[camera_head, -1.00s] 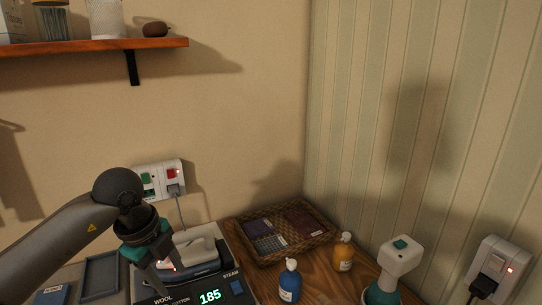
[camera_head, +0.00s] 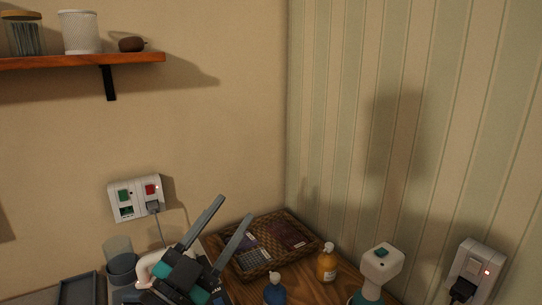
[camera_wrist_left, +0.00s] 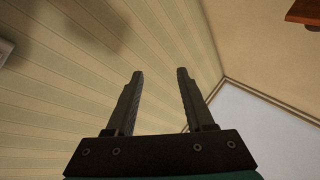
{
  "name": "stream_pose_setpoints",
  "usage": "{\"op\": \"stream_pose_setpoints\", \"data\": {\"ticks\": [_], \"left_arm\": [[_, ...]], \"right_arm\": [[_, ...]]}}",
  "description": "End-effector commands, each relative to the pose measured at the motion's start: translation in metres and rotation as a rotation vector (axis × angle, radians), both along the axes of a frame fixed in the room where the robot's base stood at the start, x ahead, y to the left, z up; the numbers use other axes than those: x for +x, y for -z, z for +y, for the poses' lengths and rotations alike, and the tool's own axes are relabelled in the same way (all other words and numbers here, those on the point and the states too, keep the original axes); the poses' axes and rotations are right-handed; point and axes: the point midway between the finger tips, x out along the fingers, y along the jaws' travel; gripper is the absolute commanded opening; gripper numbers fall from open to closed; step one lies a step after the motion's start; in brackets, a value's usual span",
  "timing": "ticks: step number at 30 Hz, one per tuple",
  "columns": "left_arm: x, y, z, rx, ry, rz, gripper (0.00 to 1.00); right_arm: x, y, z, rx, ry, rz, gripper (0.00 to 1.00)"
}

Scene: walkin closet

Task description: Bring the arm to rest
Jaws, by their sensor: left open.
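My left gripper (camera_head: 224,222) is in the lower middle of the head view, with its two dark fingers apart and pointing up and to the right. Nothing is between the fingers. My right gripper is in neither view. The rest of my left arm is mostly out of the head view.
Behind the fingers is a wicker tray (camera_head: 240,268) with dark items. A blue bottle (camera_head: 275,291), an orange bottle (camera_head: 327,264) and a white-topped device (camera_head: 381,263) stand right. Sockets (camera_head: 136,198) and (camera_head: 475,268) are on the walls; a shelf (camera_head: 80,61) is above.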

Motion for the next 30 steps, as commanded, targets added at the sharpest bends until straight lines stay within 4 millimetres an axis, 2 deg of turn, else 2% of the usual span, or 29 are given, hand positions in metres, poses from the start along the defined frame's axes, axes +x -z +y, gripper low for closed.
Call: {"op": "stream_pose_setpoints", "data": {"ticks": [1, 4, 7, 11, 13, 15, 18, 21, 24, 29, 30], "left_arm": [[0.003, 0.01, 0.016, -0.052, -0.082, 0.06, 0.53], [0.008, 0.037, 0.049, -0.129, -0.241, 0.199, 0.53], [0.005, 0.076, 0.078, -0.174, -0.386, 0.371, 0.53], [-0.015, 0.138, 0.105, -0.19, -0.539, 0.634, 0.53], [-0.034, 0.172, 0.114, -0.178, -0.599, 0.79, 0.53], [-0.058, 0.206, 0.119, -0.157, -0.641, 0.953, 0.53], [-0.097, 0.246, 0.119, -0.112, -0.667, 1.171, 0.53], [-0.137, 0.276, 0.114, -0.059, -0.658, 1.361, 0.53], [-0.174, 0.296, 0.106, -0.006, -0.628, 1.526, 0.53], [-0.233, 0.315, 0.091, 0.081, -0.543, 1.758, 0.53], [-0.23, 0.326, 0.091, 0.087, -0.542, 1.763, 0.53]], "right_arm": [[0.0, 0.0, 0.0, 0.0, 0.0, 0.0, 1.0], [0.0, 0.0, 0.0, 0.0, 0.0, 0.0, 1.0], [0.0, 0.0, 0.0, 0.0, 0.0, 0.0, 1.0], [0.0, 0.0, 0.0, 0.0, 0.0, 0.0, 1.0], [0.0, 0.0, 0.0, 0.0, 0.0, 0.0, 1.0], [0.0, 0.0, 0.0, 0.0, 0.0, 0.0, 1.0], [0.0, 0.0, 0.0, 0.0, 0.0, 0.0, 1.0], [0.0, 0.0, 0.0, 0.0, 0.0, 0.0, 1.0], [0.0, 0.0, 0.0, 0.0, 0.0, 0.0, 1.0], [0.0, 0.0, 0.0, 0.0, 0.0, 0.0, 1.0], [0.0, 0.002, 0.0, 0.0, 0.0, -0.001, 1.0]]}}
